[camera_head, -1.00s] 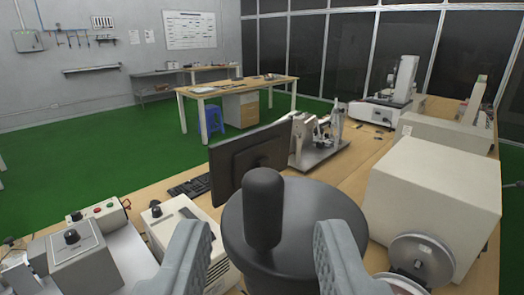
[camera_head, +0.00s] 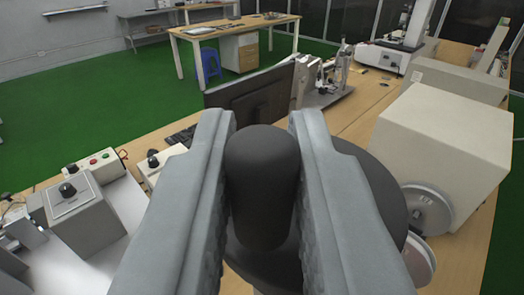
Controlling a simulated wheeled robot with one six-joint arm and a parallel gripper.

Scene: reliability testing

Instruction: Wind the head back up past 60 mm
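A dark grey upright crank handle (camera_head: 262,180) stands on a round dark handwheel (camera_head: 385,195). My gripper (camera_head: 262,122) has one grey finger on each side of the handle. The fingers lie close against its sides with no clear gap, and look shut on it. The fingers hide much of the wheel. The head and any height reading cannot be made out.
A black monitor (camera_head: 250,97) stands behind the handle. A large cream box (camera_head: 445,135) with a round dial (camera_head: 428,208) is at the right. A grey control box with a knob (camera_head: 78,212) is at the left. Bench surface (camera_head: 375,92) shows behind.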

